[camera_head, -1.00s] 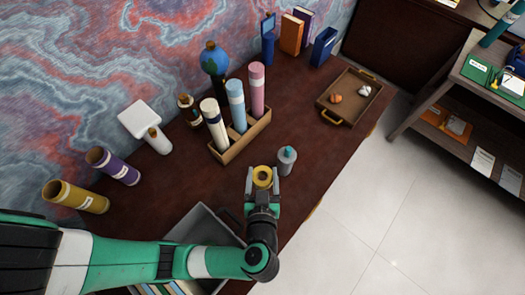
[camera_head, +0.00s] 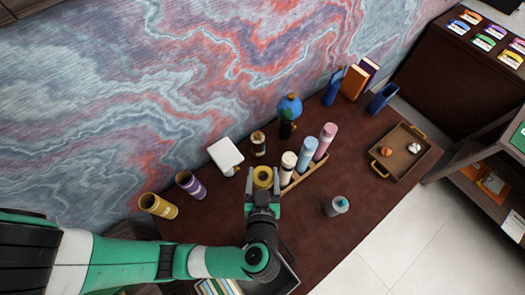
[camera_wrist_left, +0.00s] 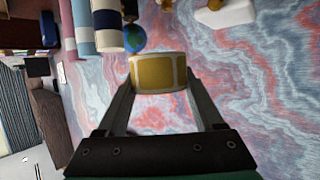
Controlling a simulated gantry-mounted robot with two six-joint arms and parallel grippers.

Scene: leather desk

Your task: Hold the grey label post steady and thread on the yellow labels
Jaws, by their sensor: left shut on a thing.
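My left gripper (camera_head: 262,190) is shut on a short yellow ring-shaped piece (camera_head: 262,176), likely a yellow label, with a darker centre. In the left wrist view the yellow piece (camera_wrist_left: 158,73) has pale bands and sits between both fingertips (camera_wrist_left: 158,88). It appears held above the desk, in front of the upright tubes. I cannot make out a grey label post for certain; a grey cylinder with a teal top (camera_head: 337,206) stands on the desk to the gripper's right. My right gripper is not in view.
A wooden rack (camera_head: 304,175) holds cream, blue and pink tubes. A wooden tray (camera_head: 408,137) is at right, a grey bin (camera_head: 285,280) below the gripper. Desk right of the grey cylinder is clear.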

